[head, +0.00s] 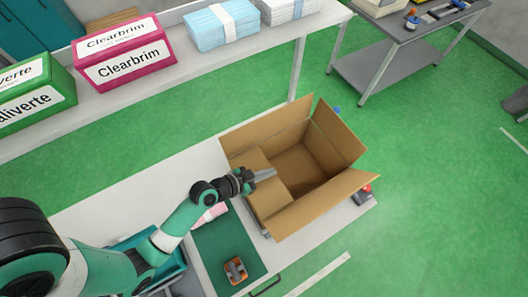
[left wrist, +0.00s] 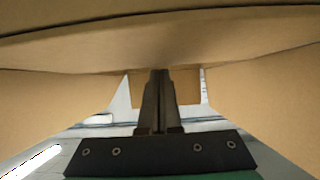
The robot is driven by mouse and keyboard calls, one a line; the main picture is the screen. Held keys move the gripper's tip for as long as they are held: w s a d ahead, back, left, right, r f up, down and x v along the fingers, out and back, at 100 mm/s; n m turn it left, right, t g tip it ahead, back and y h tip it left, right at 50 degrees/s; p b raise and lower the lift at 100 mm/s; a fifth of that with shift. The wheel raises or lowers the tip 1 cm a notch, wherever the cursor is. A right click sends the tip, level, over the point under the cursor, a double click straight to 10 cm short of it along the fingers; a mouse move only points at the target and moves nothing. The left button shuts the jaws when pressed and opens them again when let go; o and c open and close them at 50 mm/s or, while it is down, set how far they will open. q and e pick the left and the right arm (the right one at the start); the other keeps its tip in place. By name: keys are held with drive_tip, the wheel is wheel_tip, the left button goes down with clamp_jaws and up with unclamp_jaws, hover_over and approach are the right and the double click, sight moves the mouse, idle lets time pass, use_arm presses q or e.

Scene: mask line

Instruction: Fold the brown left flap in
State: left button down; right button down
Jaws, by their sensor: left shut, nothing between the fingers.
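An open brown carton (head: 298,170) stands on the white table. Its brown left flap (head: 262,200) leans inward over the left part of the opening, and the other flaps stand outward. My left gripper (head: 268,174) is shut and empty, with its fingertips at the left flap; I cannot tell whether they touch it. In the left wrist view the closed fingers (left wrist: 158,85) point at brown cardboard (left wrist: 160,45) that fills the upper part of the picture. My right gripper is not in view.
A green mat (head: 213,250) with an orange-and-dark item (head: 236,270) lies near the carton. A red-topped dark device (head: 362,196) is at the table's right end. A shelf behind holds a pink Clearbrim box (head: 125,60), a green box (head: 35,98) and mask packs (head: 222,25).

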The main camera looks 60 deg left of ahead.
use_arm(q)
drive_tip(key=shift+r, duration=0.1)
drive_tip(key=shift+r+p, duration=0.7)
drive_tip(key=shift+r, duration=0.1)
wheel_tip(320, 180, up, 4)
drive_tip(key=p, duration=0.4)
drive_tip(key=shift+r, duration=0.2)
drive_tip(key=w+r+v, duration=0.1)
drive_tip(key=r+v, duration=0.1)
drive_tip(key=v, duration=0.7)
drive_tip(key=shift+s, duration=0.25)
drive_tip(key=shift+r, duration=0.1)
